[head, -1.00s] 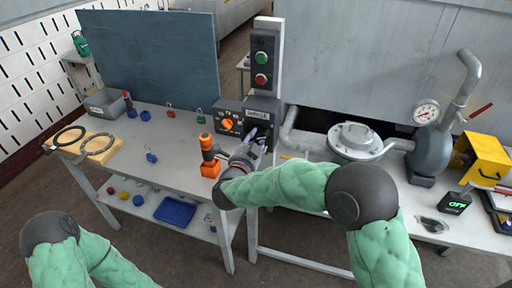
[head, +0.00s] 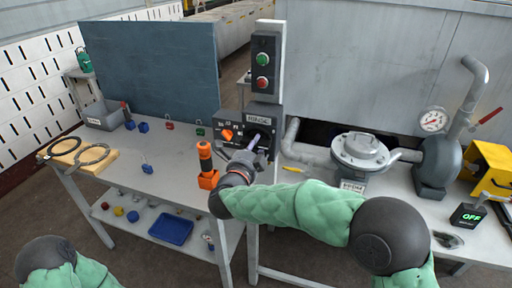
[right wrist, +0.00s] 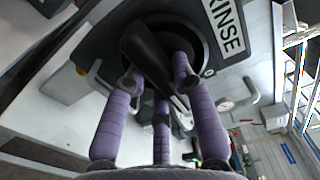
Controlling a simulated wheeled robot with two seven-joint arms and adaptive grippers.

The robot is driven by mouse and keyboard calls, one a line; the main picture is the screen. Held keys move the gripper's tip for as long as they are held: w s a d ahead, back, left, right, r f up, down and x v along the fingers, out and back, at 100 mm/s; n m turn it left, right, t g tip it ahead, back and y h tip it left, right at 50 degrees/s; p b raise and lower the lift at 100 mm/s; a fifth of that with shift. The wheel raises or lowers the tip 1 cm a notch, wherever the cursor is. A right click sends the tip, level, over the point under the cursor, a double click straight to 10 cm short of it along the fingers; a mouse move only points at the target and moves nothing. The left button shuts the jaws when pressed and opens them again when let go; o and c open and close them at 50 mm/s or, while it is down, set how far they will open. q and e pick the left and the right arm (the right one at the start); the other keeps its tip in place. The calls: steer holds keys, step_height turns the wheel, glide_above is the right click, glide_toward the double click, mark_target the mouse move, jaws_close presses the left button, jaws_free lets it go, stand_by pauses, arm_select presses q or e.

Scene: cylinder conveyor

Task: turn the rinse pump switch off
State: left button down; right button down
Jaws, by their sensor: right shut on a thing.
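The rinse pump switch is a black rotary handle (right wrist: 146,52) on a dark box (right wrist: 95,45) with a white RINSE label (right wrist: 226,25). In the head view the label (head: 258,118) shows on the box at the back of the bench, below the button post. My right gripper (right wrist: 158,82) has its purple fingers shut on the handle, with fingertips close to the box face. It also shows in the head view (head: 257,141), where it hides most of the handle. The handle looks slanted in the right wrist view. My left gripper is out of view.
An orange knob (head: 227,134) sits left of the switch. An orange-and-black tool (head: 206,165) stands close to my right wrist. A button post (head: 264,62) rises above the switch. A pump (head: 436,162) and a black OFF display (head: 468,216) stand at the right.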

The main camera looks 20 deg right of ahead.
steer(key=shift+f, duration=0.15)
steer(key=c, duration=1)
jaws_free()
steer(key=v, duration=1.2)
steer(key=shift+w, duration=0.1)
